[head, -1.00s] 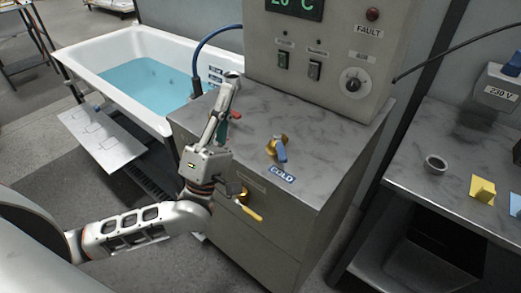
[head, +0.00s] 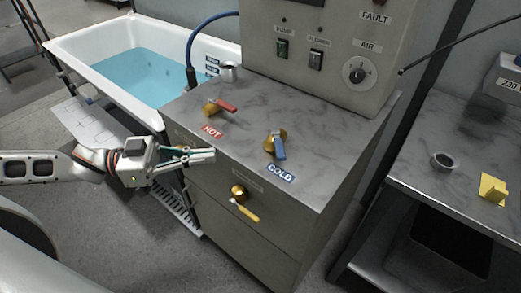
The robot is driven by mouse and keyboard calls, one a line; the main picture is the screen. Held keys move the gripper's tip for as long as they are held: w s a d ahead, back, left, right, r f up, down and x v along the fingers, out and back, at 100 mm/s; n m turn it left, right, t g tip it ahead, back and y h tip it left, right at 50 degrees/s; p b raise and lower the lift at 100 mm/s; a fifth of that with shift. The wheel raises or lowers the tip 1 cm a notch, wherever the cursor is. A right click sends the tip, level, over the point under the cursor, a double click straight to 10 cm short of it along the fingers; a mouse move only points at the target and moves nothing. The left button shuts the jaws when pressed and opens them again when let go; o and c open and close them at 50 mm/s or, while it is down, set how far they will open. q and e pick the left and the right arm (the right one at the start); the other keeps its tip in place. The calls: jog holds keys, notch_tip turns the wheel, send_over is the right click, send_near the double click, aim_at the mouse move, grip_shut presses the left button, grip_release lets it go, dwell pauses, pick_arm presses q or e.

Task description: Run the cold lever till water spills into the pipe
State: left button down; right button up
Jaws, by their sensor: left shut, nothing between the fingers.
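The blue cold lever (head: 279,149) sits on a brass valve on the grey counter, above a blue COLD label (head: 281,173). It points toward the counter's front edge. The white bathtub (head: 72,40) holds blue water (head: 125,72). A short grey open pipe end (head: 229,73) stands at the counter's back left corner, by the tub; I cannot tell if water runs into it. My left gripper (head: 213,155) is shut and empty at the counter's front left edge, left of the cold lever and apart from it. My right gripper is not in view.
The red hot lever (head: 227,105) sits left of the cold one. A yellow-handled valve (head: 245,211) sticks out of the cabinet front. A control panel (head: 335,45) stands behind. A side table (head: 440,188) at right holds a grey ring and a yellow block.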

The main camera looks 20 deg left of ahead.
aim_at(276, 150)
pick_arm(q)
jog(key=x, duration=1.1)
jog(key=shift+w+d+b, duration=0.2)
jog(key=shift+d+b, duration=0.15)
jog(key=shift+b, duration=0.05)
jog(key=shift+w+d, duration=0.15)
jog(key=shift+d, duration=0.15)
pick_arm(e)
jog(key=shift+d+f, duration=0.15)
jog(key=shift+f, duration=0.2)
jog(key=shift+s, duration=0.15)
pick_arm(q)
jog(key=shift+d+r+t+p, duration=0.1)
jog(key=shift+d+t+p, duration=0.2)
jog(key=shift+p, duration=0.15)
jog(key=shift+n+t+y, duration=0.3)
jog(key=shift+n, duration=0.1)
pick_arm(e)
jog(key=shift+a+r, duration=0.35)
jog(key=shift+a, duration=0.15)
pick_arm(q)
jog(key=shift+p, duration=0.3)
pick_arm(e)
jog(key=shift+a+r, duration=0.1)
